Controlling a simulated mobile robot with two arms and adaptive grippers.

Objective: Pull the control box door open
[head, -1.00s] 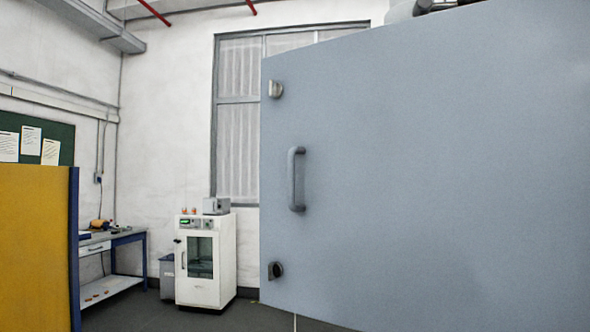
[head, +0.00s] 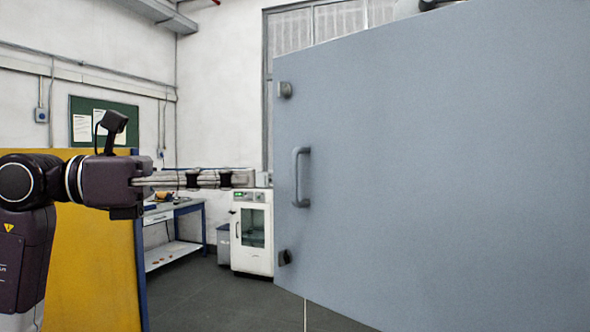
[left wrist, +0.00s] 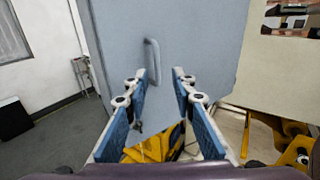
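The control box door (head: 430,170) is a large flat blue-grey panel that fills the right half of the head view. Its upright grey bar handle (head: 300,177) sits near the door's left edge. In the left wrist view the handle (left wrist: 153,62) lies ahead, in line with the gap between my fingers. My left gripper (head: 250,178) points right toward the handle, short of it in the head view. In the left wrist view the gripper (left wrist: 160,76) is open and empty, its blue-padded fingers apart. My right gripper is not in view.
Small dark latches (head: 285,89) sit above and below the handle. A yellow panel with a blue edge (head: 95,260) stands behind my left arm. A workbench (head: 172,254) and a white cabinet (head: 252,240) stand farther back. The grey floor (head: 220,300) between is clear.

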